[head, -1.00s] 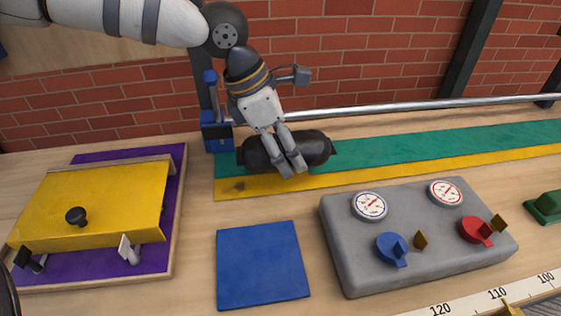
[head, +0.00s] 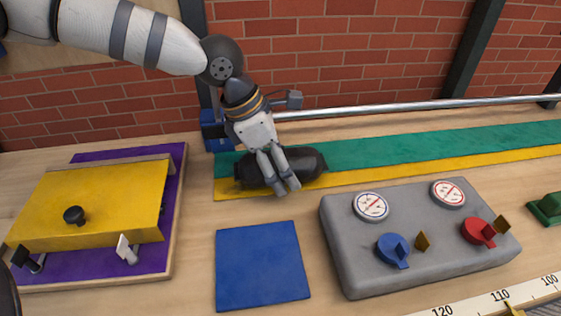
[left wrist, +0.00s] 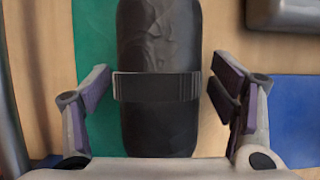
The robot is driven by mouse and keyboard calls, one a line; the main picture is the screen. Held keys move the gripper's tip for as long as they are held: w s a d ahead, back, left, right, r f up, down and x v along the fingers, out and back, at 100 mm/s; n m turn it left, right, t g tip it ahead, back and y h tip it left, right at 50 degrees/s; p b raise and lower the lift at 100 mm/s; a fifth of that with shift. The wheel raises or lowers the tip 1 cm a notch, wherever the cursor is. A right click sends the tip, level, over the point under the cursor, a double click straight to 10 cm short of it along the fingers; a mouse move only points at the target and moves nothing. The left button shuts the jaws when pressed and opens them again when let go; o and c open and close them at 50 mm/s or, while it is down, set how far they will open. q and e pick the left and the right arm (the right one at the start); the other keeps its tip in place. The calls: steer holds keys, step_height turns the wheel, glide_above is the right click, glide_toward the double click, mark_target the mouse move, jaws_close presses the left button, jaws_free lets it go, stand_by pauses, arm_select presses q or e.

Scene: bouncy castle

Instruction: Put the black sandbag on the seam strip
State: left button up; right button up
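The black sandbag (head: 312,163), a dark roll with a strap round its middle, lies lengthwise along the yellow band (head: 420,167) of the long green and yellow strip, partly over the green band (head: 400,147). My left gripper (head: 285,188) reaches down over the bag's middle. In the left wrist view the sandbag (left wrist: 160,40) runs between the fingers of the left gripper (left wrist: 160,95). Narrow gaps show between both finger pads and the bag, so the gripper looks open around it. The bag's underside is hidden. My right gripper is not in view.
A blue mat (head: 262,265) lies in front of the bag. A grey gauge box (head: 345,255) stands front right. A yellow flap (head: 110,200) on a purple board is at left. A metal rail (head: 400,108) and a blue clamp (head: 215,132) run behind the strip.

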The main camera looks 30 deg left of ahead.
arm_select(q)
steer(key=p+v, duration=0.2)
steer(key=v, duration=0.9)
steer(key=shift+r, duration=0.4)
steer(key=shift+s+a+r, duration=0.1)
steer(key=shift+a+r, duration=0.05)
steer(key=shift+r, duration=0.1)
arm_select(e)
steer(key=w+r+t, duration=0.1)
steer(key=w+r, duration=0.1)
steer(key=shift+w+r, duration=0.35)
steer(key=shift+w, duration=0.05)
arm_select(q)
steer(key=shift+f, duration=0.1)
